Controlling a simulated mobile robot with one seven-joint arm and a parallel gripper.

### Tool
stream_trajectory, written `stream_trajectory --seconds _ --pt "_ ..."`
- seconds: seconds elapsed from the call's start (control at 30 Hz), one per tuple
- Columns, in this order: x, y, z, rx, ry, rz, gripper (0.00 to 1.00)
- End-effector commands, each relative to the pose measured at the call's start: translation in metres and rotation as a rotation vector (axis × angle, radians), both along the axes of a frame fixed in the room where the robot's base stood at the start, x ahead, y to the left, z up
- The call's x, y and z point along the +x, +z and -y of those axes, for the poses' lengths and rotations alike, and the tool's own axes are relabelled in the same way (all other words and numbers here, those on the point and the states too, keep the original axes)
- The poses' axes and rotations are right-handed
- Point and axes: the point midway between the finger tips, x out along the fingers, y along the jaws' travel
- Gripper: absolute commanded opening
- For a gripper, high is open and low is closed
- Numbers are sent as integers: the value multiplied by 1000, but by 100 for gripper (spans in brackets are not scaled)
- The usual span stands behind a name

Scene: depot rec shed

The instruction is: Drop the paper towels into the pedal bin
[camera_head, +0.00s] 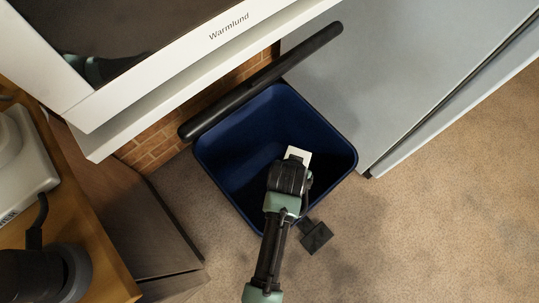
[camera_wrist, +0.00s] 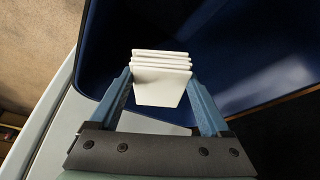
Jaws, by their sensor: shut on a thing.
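The paper towels, a small white folded stack (camera_head: 299,153), are in my gripper (camera_head: 292,168), over the bin's opening. In the wrist view the stack (camera_wrist: 161,75) shows several layers between the two blue-grey fingers of my gripper (camera_wrist: 164,90). The fingers are shut on it. The bin's blue inside (camera_wrist: 225,45) lies beyond the stack. How far above the bin floor the stack is, I cannot tell.
A white appliance marked Warmlund (camera_head: 180,75) overhangs behind the bin. A grey cabinet or fridge (camera_head: 400,75) stands close on the right. A wooden counter (camera_head: 85,230) with devices on it is at the left. Carpet (camera_head: 440,220) is clear at the lower right.

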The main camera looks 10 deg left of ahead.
Motion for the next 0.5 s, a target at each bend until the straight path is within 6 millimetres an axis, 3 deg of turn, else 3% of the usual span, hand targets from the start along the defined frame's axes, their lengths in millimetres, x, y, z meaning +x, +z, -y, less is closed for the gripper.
stream_trajectory --seconds 0.03,0.13,0.47,0.5 --pt "0 -12 0 0 0 0 29" --pt "0 -18 0 0 0 0 29" --pt "0 -18 0 0 0 -1 29" --pt "0 -18 0 0 0 -1 86"
